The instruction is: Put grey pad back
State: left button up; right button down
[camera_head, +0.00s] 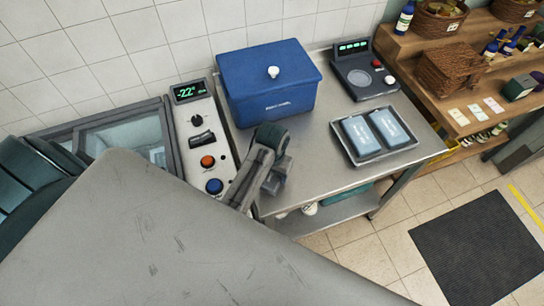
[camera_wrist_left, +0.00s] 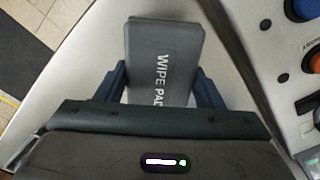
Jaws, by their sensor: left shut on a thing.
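The grey pad (camera_wrist_left: 165,50), lettered "WIPE PAD", is between the two dark blue fingers of my left gripper (camera_wrist_left: 160,88) in the left wrist view. The gripper is shut on it. In the head view my left gripper (camera_head: 262,172) is at the left end of the steel table (camera_head: 312,190), just right of the control panel (camera_head: 226,150) and in front of the blue lidded box (camera_head: 270,95). I cannot clearly make out the pad there. My right gripper is not in view.
The panel has an orange button (camera_head: 208,161) and a blue button (camera_head: 214,186). A tray (camera_head: 384,156) with two blue packs and a scale (camera_head: 364,86) are on the table's right. A wooden shelf (camera_head: 430,95) stands beyond. A large grey shape hides the lower left.

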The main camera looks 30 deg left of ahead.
aim_at(272, 179)
pick_arm(q)
jog(key=shift+f, duration=1.65)
jog(key=shift+s+f, duration=0.1)
jog(key=o, duration=1)
